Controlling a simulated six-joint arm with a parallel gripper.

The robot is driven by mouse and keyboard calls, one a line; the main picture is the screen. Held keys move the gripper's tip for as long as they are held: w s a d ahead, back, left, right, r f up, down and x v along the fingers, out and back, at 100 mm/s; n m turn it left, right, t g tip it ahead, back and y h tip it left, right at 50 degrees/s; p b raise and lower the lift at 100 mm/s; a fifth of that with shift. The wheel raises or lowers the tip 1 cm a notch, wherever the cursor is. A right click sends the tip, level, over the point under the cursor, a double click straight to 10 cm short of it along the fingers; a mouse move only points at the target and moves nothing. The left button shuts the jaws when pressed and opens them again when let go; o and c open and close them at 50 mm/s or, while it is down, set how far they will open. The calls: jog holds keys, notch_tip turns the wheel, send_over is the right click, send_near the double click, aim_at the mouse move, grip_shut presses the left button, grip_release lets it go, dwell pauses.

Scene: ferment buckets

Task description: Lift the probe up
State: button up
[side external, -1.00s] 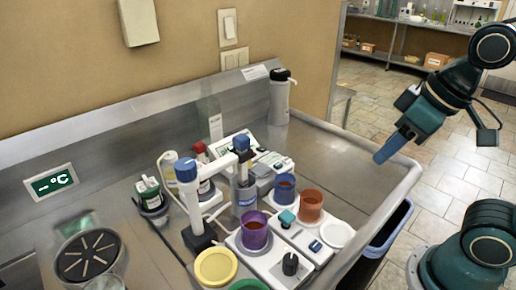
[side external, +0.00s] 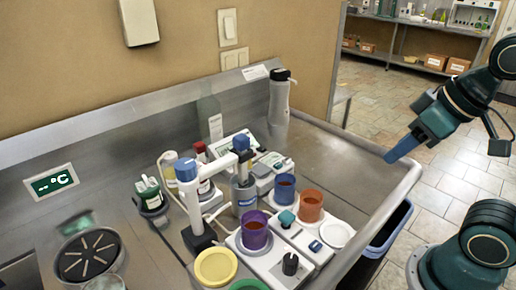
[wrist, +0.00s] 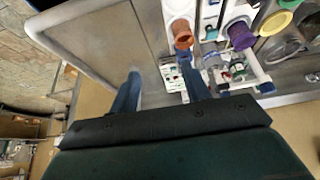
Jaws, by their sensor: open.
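The probe looks to be the slim blue-capped piece (side external: 241,144) at the end of a white stand arm in the side view. The stand's post has another blue cap (side external: 187,169). My gripper (side external: 391,158) is well to the right of the probe, over the counter's right edge, apart from everything. In the wrist view my gripper (wrist: 161,80) shows two blue fingers spread apart with nothing between them. I cannot make out the probe clearly there.
Purple (side external: 255,231), orange (side external: 310,205) and blue (side external: 284,187) cups stand on white devices near the probe. A yellow lid or cup (side external: 215,266) is in front. A grey flask (side external: 280,97) stands behind. The counter's right part (side external: 345,170) is bare.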

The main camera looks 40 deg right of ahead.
jog(key=w+a+r+g, duration=0.1)
jog(key=w+a+r, duration=0.1)
jog(key=w+r, duration=0.5)
notch_tip(320, 180, up, 4)
jog(key=g, duration=0.5)
send_over(241, 137)
jog(key=shift+r, duration=0.15)
jog(key=shift+f, duration=6.9)
jog(key=shift+c, duration=0.2)
jog(key=shift+r, duration=0.1)
grip_shut()
